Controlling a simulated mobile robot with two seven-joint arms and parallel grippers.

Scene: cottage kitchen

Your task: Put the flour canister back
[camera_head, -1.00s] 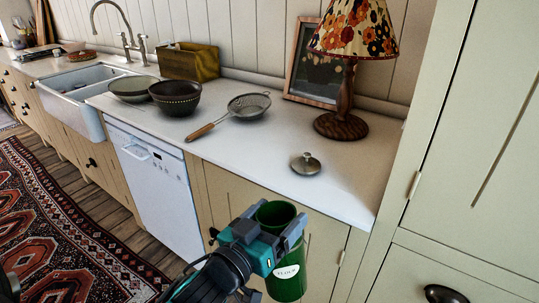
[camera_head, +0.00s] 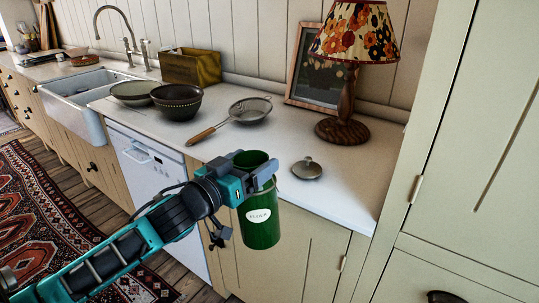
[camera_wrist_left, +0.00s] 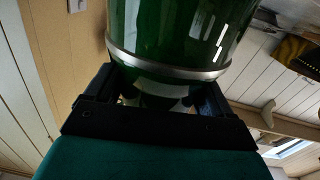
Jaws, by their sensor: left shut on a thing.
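The green flour canister (camera_head: 260,222) is upright and has no lid on; its white label faces the head camera. My left gripper (camera_head: 256,178) is shut on it near its open top. In the head view the canister overlaps the counter's front edge, with its lower part in front of the cabinet doors. In the left wrist view the canister (camera_wrist_left: 180,30) fills the upper middle between the two fingers, with a metal band round it. A small round lid with a knob (camera_head: 306,168) lies on the white counter (camera_head: 335,196). My right gripper is not in view.
A lamp (camera_head: 345,105) and a picture frame (camera_head: 312,75) stand at the back of the counter. A sieve (camera_head: 249,110), a dark bowl (camera_head: 176,100) and a paler bowl (camera_head: 133,92) are further left. Counter around the lid is clear. A tall cupboard (camera_head: 470,150) bounds the right.

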